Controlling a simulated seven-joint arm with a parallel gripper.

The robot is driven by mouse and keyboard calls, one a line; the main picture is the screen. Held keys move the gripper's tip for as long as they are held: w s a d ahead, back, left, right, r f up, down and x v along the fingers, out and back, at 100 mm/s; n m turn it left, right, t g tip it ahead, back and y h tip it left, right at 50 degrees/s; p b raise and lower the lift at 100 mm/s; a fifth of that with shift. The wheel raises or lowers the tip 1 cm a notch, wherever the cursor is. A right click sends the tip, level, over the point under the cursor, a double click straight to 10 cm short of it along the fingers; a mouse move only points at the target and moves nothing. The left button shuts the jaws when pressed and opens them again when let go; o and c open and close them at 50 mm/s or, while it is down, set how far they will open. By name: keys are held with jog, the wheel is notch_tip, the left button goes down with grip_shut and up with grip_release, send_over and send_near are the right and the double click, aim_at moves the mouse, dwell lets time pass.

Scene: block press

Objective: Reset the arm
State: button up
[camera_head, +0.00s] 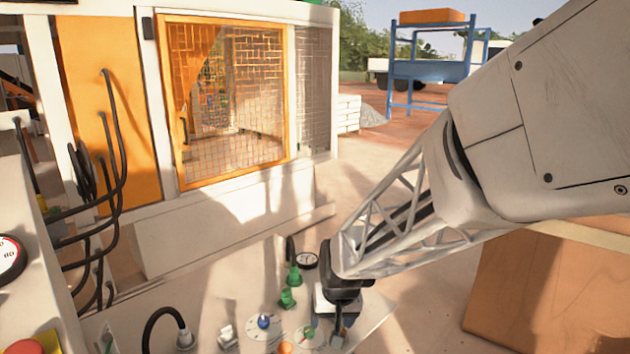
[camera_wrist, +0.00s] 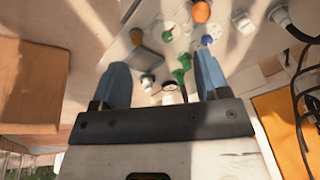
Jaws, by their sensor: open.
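My arm reaches in from the right in the head view, and my gripper (camera_head: 338,322) points down low over the light control panel (camera_head: 368,318). In the wrist view, the two blue fingers of my gripper (camera_wrist: 160,72) stand wide apart with nothing held between them. Beyond the fingers, a green fitting (camera_wrist: 182,68), a white knob (camera_wrist: 148,80) and a grey plate (camera_wrist: 145,60) show on the panel. A blue knob (camera_head: 264,321) and a small green knob (camera_head: 309,333) sit left of my gripper in the head view. The arm hides part of the panel behind it.
Green fittings (camera_head: 287,297) and a round gauge (camera_head: 307,260) stand close behind my gripper. A black cable plug (camera_head: 184,338) is at front left. A mesh-fronted orange and white cabinet (camera_head: 235,95) stands behind. A brown wooden box (camera_head: 550,285) is at right.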

jog(key=s+d+r, duration=0.4)
jog(key=s+d, duration=0.1)
jog(key=s, duration=0.2)
jog(key=s+d+r+m+h, duration=0.1)
jog(key=s+d+r, duration=0.3)
jog(key=s, duration=0.4)
jog(key=s+d+r, duration=0.5)
jog(key=s+d, duration=0.1)
jog(key=s, duration=0.2)
jog(key=shift+m+h, duration=0.3)
